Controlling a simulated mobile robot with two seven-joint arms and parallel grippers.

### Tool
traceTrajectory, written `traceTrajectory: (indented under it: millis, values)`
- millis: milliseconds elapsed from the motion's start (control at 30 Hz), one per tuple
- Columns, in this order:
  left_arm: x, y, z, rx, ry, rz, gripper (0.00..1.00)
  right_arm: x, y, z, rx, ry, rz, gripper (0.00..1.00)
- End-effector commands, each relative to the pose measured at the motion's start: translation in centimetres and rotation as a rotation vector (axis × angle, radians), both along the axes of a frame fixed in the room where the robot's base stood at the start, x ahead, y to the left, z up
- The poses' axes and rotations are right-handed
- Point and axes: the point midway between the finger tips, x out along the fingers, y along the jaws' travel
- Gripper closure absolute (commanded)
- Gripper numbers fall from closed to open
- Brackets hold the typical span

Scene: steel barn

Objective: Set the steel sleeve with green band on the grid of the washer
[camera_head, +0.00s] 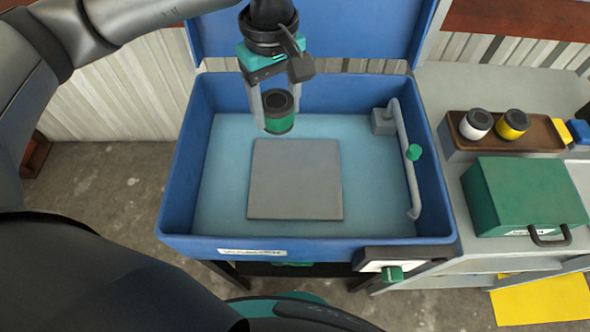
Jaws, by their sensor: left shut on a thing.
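My left gripper (279,118) hangs over the open blue washer (178,190), pointing down. It is shut on the sleeve with green band (279,123), a short dark cylinder with a green stripe near its lower end. The sleeve looks upright and appears above the far part of the washer basin. The grid (295,185) shows as a flat grey square plate in the basin, nearer to me than the sleeve in the picture. The gap between sleeve and grid is hard to judge from this view. My right gripper does not show.
The raised lid (350,30) is behind. On the right bench are a brown tray (545,135) with white-banded and yellow-banded sleeves and a green box (525,195). The grid's top is clear.

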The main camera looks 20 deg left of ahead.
Motion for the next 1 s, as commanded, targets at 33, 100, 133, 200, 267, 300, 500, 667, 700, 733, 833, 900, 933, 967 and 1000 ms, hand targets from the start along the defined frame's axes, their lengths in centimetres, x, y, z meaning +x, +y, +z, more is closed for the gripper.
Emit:
traceTrajectory:
  millis: [33,100,133,200,267,300,500,667,700,733,833,900,933,967,1000]
  values:
    - [0.3,-0.2,-0.1,0.0,0.0,0.093,1.0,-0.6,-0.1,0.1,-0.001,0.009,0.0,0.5]
    - [0.7,-0.5,-0.4,0.001,0.003,0.235,1.0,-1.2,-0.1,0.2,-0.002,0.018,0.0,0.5]
    - [0.8,-0.6,-0.5,0.001,0.004,0.295,1.0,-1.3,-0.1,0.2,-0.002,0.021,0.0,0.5]
    - [1.1,-0.9,-0.8,0.004,0.006,0.437,1.0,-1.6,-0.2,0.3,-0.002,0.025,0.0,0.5]
    - [1.4,-1.1,-1.1,0.005,0.005,0.558,1.0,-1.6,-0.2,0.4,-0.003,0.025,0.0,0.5]
    - [1.6,-1.2,-1.2,0.006,0.006,0.64,1.0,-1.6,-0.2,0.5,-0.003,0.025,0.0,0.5]
    - [2.5,-1.9,-2.0,0.011,0.005,1.022,1.0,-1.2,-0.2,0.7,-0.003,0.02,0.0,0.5]
    - [3.0,-2.1,-2.5,0.015,0.002,1.245,1.0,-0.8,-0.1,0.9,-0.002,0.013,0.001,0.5]
    - [3.1,-2.2,-2.6,0.014,0.002,1.282,1.0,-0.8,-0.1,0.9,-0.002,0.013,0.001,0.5]
    - [3.2,-2.2,-2.7,0.015,0.001,1.307,1.0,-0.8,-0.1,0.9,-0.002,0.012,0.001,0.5]
    - [3.3,-2.3,-2.9,0.017,0.001,1.362,1.0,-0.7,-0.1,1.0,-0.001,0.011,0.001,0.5]
    - [3.3,-2.3,-3.5,0.018,0.003,1.38,1.0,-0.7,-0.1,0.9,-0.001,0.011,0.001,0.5]
    - [3.3,-2.3,-3.9,0.019,0.002,1.384,1.0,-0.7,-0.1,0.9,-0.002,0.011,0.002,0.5]
    - [3.2,-2.3,-4.5,0.02,0.003,1.386,1.0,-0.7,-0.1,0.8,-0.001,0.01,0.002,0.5]
    - [3.2,-2.3,-5.4,0.021,0.005,1.386,1.0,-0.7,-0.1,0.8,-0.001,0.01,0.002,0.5]
